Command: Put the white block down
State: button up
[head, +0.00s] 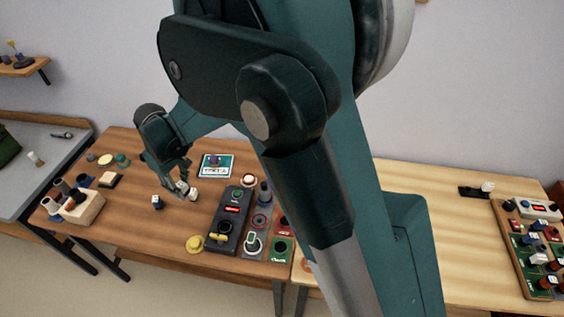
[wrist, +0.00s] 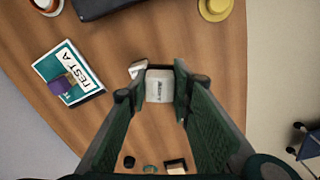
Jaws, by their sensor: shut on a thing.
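The white block (wrist: 159,86), with dark lettering on its face, sits between the two fingertips of my gripper (wrist: 158,93) in the wrist view. My gripper is shut on it. In the head view my gripper (head: 182,188) is low over the brown table (head: 130,225), and the held block is small and partly hidden by the fingers. A second white block (head: 193,195) is close beside the fingertips; in the wrist view it (wrist: 137,69) shows just behind the held one. I cannot tell whether the held block touches the table.
A small dark-blue block (head: 157,202) stands left of my gripper. A TEST A card (head: 216,166) with a purple item lies behind. A black control box (head: 232,220) stands to the right and a yellow hat-shaped piece (head: 195,243) in front. A wooden holder (head: 85,208) is at left.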

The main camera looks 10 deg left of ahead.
jog(key=w+d+m, duration=0.5)
jog(key=w+d, duration=2.5)
jog(key=shift+d+p, duration=0.15)
jog(key=shift+p, duration=0.15)
jog(key=shift+f+b, duration=0.4)
jog(key=shift+f, duration=2.65)
jog(key=shift+f, duration=1.9)
jog(key=shift+f+b, duration=0.2)
jog(key=shift+b, duration=0.2)
jog(key=o, duration=0.9)
jog(key=shift+c, duration=0.2)
